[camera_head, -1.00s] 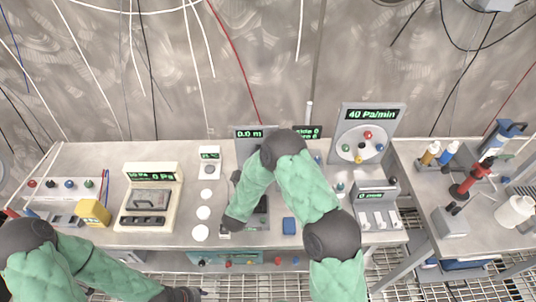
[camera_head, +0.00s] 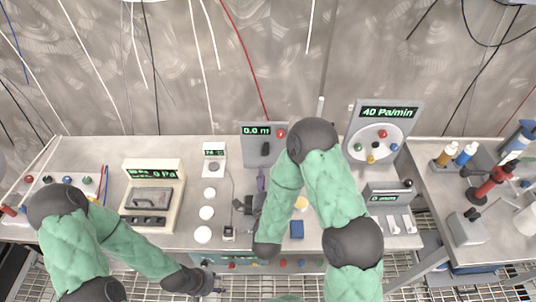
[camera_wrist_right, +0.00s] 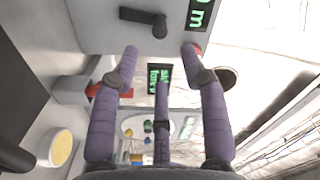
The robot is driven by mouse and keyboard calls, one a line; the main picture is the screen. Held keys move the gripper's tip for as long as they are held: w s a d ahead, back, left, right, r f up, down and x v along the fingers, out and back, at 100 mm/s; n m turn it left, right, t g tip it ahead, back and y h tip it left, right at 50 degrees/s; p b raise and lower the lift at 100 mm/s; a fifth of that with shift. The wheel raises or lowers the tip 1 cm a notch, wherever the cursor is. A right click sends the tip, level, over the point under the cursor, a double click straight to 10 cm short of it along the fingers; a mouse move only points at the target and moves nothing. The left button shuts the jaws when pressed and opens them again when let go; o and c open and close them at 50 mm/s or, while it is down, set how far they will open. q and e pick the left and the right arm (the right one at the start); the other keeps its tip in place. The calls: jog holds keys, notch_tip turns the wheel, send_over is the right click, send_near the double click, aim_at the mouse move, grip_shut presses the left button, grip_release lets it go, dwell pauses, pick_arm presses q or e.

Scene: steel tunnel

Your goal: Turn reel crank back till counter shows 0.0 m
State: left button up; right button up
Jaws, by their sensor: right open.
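The grey reel box (camera_head: 250,155) stands at the back of the bench, and its green counter (camera_head: 256,130) reads 0.0 m. The dark crank (camera_head: 265,149) is on its front. In the right wrist view the crank (camera_wrist_right: 145,20) shows beyond the fingertips, and the counter (camera_wrist_right: 201,15) is partly cut off. My right gripper (camera_wrist_right: 160,60) has its purple fingers spread, with no contact on the crank visible. In the head view its fingers (camera_head: 261,180) are just below the reel box, partly behind my arm. My left gripper (camera_head: 215,283) is low at the bench front, its fingers unclear.
A gauge panel (camera_head: 388,112) reading 40 Pa/min stands right of the reel box. A cream meter (camera_head: 152,192) and a small white display box (camera_head: 214,160) are to the left. A blue block (camera_head: 297,229) lies near the front. White discs (camera_head: 207,213) lie on the bench.

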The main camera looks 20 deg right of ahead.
aim_at(266, 154)
jog(key=x, duration=0.9)
jog(key=shift+w+b, duration=0.3)
jog(key=shift+b, duration=0.05)
grip_shut()
